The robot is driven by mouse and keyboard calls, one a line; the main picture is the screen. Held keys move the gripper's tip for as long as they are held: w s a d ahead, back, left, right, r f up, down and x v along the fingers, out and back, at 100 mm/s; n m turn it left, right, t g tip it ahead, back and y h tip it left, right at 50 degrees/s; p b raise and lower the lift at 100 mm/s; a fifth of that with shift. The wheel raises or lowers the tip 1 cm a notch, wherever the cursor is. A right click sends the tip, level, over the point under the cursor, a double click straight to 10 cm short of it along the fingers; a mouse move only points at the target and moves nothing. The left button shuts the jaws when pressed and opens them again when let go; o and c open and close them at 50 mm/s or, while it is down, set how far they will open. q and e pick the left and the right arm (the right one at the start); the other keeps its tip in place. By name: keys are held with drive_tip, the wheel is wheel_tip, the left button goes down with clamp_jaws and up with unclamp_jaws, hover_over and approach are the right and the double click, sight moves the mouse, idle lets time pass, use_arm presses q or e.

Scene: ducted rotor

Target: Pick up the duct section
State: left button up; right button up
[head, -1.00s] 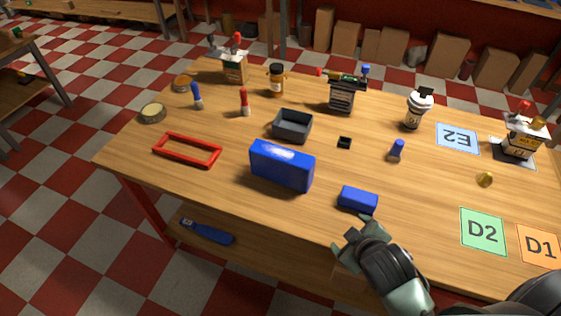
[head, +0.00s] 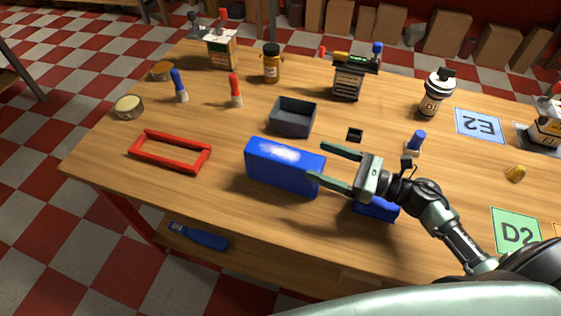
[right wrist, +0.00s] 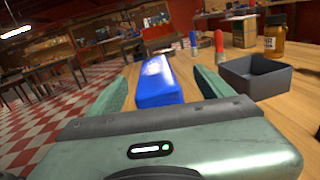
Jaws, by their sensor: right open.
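The large blue block (head: 280,168), which seems to be the duct section, stands on the wooden table near its front edge. My right gripper (head: 315,160) is open at the block's right end, one finger toward its far side and one toward its near side. In the right wrist view the blue block (right wrist: 158,82) shows between the two spread fingers, and nothing is gripped. I cannot tell whether a finger touches it. A smaller blue block (head: 376,209) lies under my right gripper, partly hidden. My left gripper is not in view.
A dark grey open tray (head: 292,118) stands just behind the large block, and a red frame (head: 170,151) lies to its left. A blue-topped piece (head: 415,142) and a small black part (head: 354,134) stand behind my right gripper. Bottles and boxes line the back.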

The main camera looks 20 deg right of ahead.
sight(294, 156)
drive_tip(key=shift+s+a+f+n+g, duration=0.1)
drive_tip(key=shift+a+f+n+g, duration=0.15)
drive_tip(key=shift+n+g, duration=0.4)
drive_tip(key=p+x, duration=0.3)
drive_tip(key=x, duration=0.3)
drive_tip(key=shift+a+r, duration=0.15)
drive_tip(key=shift+a, duration=0.05)
drive_tip(key=shift+w+a, duration=0.35)
clamp_jaws()
